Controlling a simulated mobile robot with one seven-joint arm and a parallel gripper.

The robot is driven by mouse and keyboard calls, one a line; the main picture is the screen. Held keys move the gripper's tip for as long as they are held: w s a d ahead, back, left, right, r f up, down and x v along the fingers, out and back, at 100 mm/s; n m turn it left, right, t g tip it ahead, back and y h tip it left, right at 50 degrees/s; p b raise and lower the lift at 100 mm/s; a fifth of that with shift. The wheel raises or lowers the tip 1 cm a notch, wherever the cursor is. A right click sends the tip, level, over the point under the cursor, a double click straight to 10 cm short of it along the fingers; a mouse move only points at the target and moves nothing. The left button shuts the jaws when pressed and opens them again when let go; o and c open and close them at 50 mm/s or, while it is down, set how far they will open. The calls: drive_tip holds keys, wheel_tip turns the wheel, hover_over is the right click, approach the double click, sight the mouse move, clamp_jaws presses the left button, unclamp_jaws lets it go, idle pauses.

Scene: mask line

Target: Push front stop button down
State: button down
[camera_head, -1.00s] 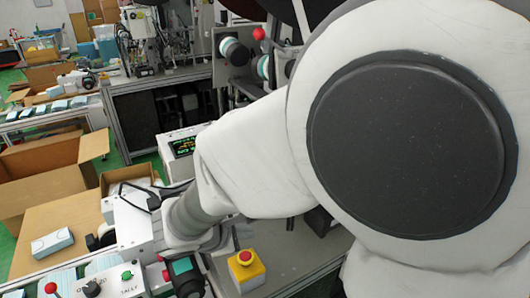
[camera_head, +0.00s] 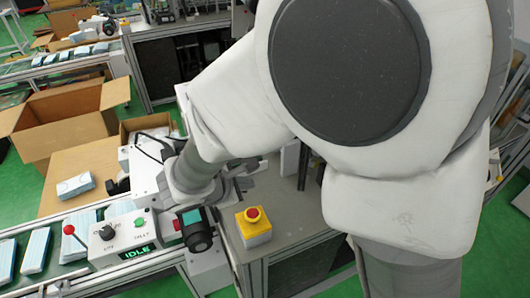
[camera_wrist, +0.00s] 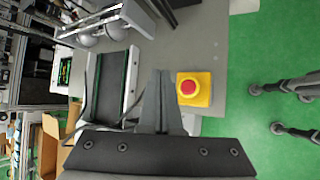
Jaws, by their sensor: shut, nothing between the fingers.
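The stop button is a red mushroom cap (camera_head: 253,214) on a yellow box (camera_head: 256,233), on the grey table edge in the head view. In the wrist view, the red cap (camera_wrist: 188,87) and yellow box (camera_wrist: 206,92) lie just right of my gripper's fingertips. My gripper (camera_wrist: 162,74) is shut and empty, its fingers together. The fingers show left of the button and apart from it in the picture; their height over it I cannot tell. In the head view my arm covers much of the scene and the fingers are not clear.
Left of the button stands a dark device with a teal face (camera_head: 193,219). An open cardboard box (camera_head: 70,120) stands behind. Green floor lies beyond the table edge.

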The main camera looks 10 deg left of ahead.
drive_tip(key=b, duration=0.5)
hover_over(249, 216)
wheel_tip(249, 216, down, 7)
drive_tip(key=shift+f, duration=0.1)
drive_tip(key=shift+f+b, duration=0.75)
drive_tip(key=shift+b, duration=0.25)
drive_tip(key=shift+f, duration=0.1)
idle(0.8)
drive_tip(key=shift+f+b, duration=0.35)
drive_tip(key=shift+b, duration=0.3)
drive_tip(key=shift+f+b, duration=0.35)
drive_tip(key=shift+b, duration=0.1)
idle(0.4)
drive_tip(key=shift+r+p, duration=0.55)
drive_tip(key=shift+r, duration=0.25)
